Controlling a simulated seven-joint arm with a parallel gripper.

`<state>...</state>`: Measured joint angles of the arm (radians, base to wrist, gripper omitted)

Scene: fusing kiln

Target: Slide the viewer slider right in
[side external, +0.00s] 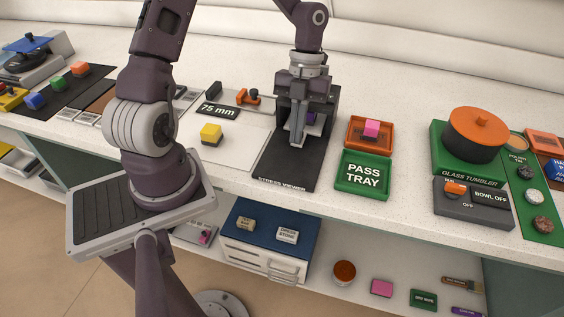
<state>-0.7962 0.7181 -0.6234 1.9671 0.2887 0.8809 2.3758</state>
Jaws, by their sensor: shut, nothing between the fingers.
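The stress viewer (290,171) is a dark base with its name in white along the front edge. Its dark upright housing (331,103) stands at the back, with a small purple patch (312,119) showing beside my fingers. My gripper (297,143) points down over the viewer, in front of the housing, with its fingers shut and empty. The gripper covers much of the housing. I cannot make out the slider apart from the gripper, nor tell whether the fingers touch it.
Right of the viewer are a green pass tray (363,188) and an orange tray (356,143) holding a pink block (372,128). Left are a yellow block (211,134) and a 75 mm sign (217,110). A glass tumbler (473,136) stands far right. The viewer's front base is clear.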

